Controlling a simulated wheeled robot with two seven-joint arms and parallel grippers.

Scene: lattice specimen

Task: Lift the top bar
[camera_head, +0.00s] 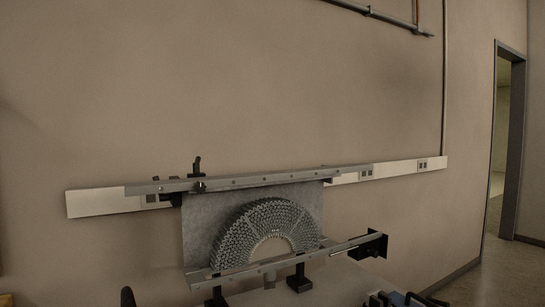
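The top bar (240,182) is a long, thin grey metal bar. It runs nearly level along the upper edge of a grey backing plate (197,230), in front of the wall. A grey half-ring honeycomb lattice specimen (243,226) stands below the bar, in front of the plate. A gap shows between the arch's top and the bar. A black clamp-like part (197,172) sits on the bar left of its middle. Neither of my grippers can be made out in this view.
A lower metal bar (290,258) crosses the specimen's foot, with a black end block (372,245) at right. Black supports (299,280) stand below it. A white wall trunking (95,203) runs behind. Blue-and-dark items (405,299) lie at the bottom right. A doorway (505,140) opens at far right.

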